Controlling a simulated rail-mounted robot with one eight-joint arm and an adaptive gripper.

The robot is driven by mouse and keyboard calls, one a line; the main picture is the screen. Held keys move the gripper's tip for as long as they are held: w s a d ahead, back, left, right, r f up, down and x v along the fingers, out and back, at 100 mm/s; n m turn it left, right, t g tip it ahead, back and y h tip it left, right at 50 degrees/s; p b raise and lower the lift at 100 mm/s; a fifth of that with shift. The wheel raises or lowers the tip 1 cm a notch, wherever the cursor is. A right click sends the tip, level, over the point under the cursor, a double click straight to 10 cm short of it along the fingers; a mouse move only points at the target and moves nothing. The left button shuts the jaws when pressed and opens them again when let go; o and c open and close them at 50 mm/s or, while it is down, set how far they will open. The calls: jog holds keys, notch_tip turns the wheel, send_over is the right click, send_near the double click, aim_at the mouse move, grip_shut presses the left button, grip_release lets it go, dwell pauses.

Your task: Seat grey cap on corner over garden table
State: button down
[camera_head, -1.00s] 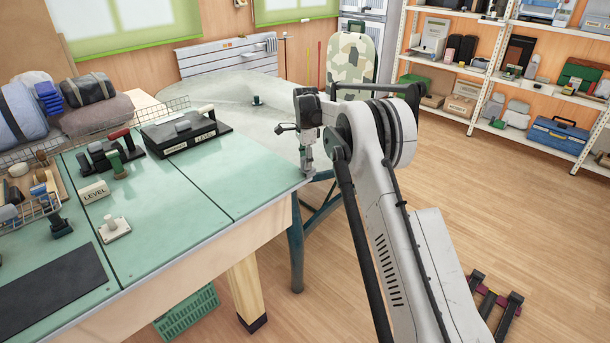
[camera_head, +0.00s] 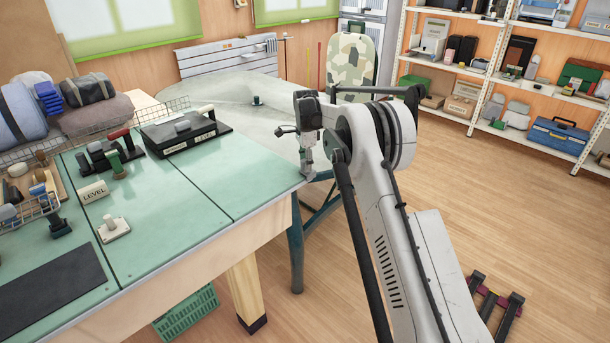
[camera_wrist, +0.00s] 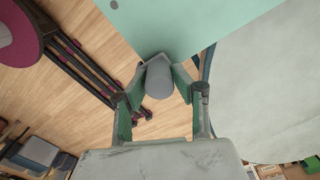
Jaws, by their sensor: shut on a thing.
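My gripper (camera_wrist: 161,84) is shut on the grey cap (camera_wrist: 160,77), a grey cylinder on a small angled base, between its green fingers. In the wrist view the cap is at the corner of the green tabletop (camera_wrist: 190,22), its base overlapping that corner. I cannot tell whether it is fully down on it. In the head view my gripper (camera_head: 307,163) points down at the same corner of the green worktop (camera_head: 245,190), and the cap is too small to make out clearly. The pale grey garden table (camera_head: 225,97) lies behind and beside that corner; it also shows in the wrist view (camera_wrist: 265,95).
On the green worktop are a black tray (camera_head: 187,139), a LEVEL block (camera_head: 93,191), a white knobbed piece (camera_head: 114,229) and several handled tools. Shelves (camera_head: 480,70) line the right wall. The floor at right is mostly open.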

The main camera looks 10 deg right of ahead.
jog(key=shift+f, duration=0.3)
dwell(0.4)
jog(key=c, duration=1.3)
grip_release()
jog(key=shift+c, duration=0.2)
jog(key=shift+r, duration=0.1)
notch_tip(320, 180, up, 12)
